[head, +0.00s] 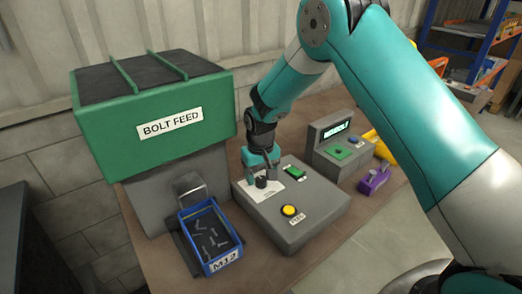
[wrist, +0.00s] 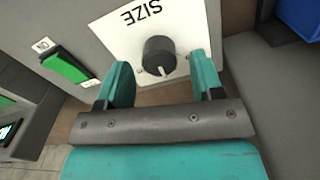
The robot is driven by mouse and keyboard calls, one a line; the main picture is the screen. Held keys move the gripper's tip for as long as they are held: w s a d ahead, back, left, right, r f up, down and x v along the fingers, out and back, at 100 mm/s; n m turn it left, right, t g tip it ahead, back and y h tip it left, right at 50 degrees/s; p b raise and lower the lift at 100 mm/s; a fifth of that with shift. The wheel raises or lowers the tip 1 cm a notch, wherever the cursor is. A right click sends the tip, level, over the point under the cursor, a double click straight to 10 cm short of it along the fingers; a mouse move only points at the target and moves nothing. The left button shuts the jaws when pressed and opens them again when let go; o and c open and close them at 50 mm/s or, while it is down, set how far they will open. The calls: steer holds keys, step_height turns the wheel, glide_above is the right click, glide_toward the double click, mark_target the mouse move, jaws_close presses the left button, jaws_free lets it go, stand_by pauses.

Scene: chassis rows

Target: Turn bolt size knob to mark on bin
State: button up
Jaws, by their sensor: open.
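The black size knob (head: 261,181) stands on the white plate on top of the grey control box (head: 320,212). In the wrist view the knob (wrist: 158,54) shows below the upside-down word SIZE, its pale pointer line toward the lower edge of the picture. Size marks on the plate are not readable. My gripper (head: 262,163) is open over the knob. In the wrist view its teal fingers (wrist: 161,68) stand left and right of the knob, with gaps on both sides. The blue bin (head: 190,238) holds several grey bolts and bears the mark M12.
A green switch (head: 294,172) and a yellow button (head: 289,210) labelled FEED are on the same box. The green bolt feed hopper (head: 150,118) rises behind the bin. A grey unit with a lit screen (head: 336,130) and a purple object (head: 374,180) stand to the right.

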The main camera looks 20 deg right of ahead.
mark_target(261, 178)
step_height(261, 178, up, 16)
steer(key=b, duration=0.2)
steer(key=shift+s, duration=0.1)
stand_by(0.3)
steer(key=s+d+f+t, duration=0.1)
steer(key=s+d, duration=0.2)
steer(key=s, duration=0.3)
steer(key=s+d+f+m+t, duration=0.1)
steer(key=s+d, duration=0.3)
steer(key=s, duration=0.3)
steer(key=s+d+f+t, duration=0.1)
steer(key=s+d, duration=0.2)
steer(key=s, duration=0.3)
steer(key=s+a+r+n+g+y, duration=0.1)
steer(key=s+a+r+n+y, duration=0.1)
steer(key=s+a, duration=0.4)
steer(key=s+a+r+n+g+y, duration=0.2)
steer(key=s+a+r+n, duration=0.2)
steer(key=s+a+r, duration=0.2)
steer(key=shift+s+a+n, duration=0.15)
steer(key=shift+a+n, duration=0.25)
steer(key=shift+a, duration=0.85)
